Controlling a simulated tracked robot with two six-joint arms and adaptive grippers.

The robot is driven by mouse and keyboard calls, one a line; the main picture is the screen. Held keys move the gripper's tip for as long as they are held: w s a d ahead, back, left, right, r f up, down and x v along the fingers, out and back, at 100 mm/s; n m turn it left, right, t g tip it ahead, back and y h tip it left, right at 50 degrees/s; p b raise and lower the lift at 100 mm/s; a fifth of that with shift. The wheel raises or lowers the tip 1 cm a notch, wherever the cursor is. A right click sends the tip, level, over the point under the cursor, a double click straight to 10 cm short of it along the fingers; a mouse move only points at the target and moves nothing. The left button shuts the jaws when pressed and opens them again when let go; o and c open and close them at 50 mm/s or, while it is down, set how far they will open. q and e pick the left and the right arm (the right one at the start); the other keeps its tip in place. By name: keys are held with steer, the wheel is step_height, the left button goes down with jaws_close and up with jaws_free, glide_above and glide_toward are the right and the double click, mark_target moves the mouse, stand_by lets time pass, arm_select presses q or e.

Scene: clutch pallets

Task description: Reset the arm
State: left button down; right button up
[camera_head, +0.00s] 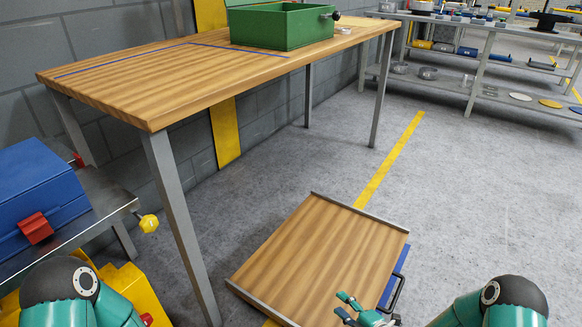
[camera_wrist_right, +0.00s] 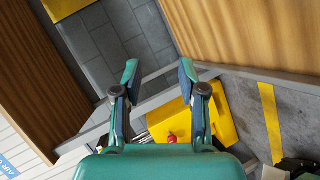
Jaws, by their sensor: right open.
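My right gripper (camera_head: 346,306) is at the bottom of the head view, beside the near right edge of a low wooden platform (camera_head: 320,250). It also shows in the right wrist view (camera_wrist_right: 158,72), with its two fingers apart and nothing between them. My right arm's teal joint is at the bottom right of the head view. My left arm's teal joint is at the bottom left, and its gripper is out of the picture.
A wooden table (camera_head: 150,85) with a green box (camera_head: 285,28) stands along the grey block wall. A blue case (camera_head: 38,195) is on a metal bench at left. The low platform has a black handle (camera_head: 396,292). Shelves (camera_head: 480,72) stand far right; floor before them is clear.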

steer(key=s+a+f+m+g+h, duration=0.25)
steer(key=s+m+g, duration=0.35)
steer(key=s+m, duration=0.55)
steer(key=s+a+f+m+g+h, duration=0.1)
steer(key=s+f+m+g, duration=0.3)
steer(key=s+m, duration=0.8)
step_height(320, 180, up, 40)
steer(key=s+g+p, duration=0.1)
steer(key=p, duration=3.7)
steer(key=shift+s+f+n, duration=0.15)
steer(key=shift+f+n, duration=0.1)
steer(key=shift+n, duration=0.1)
steer(key=shift+a, duration=0.1)
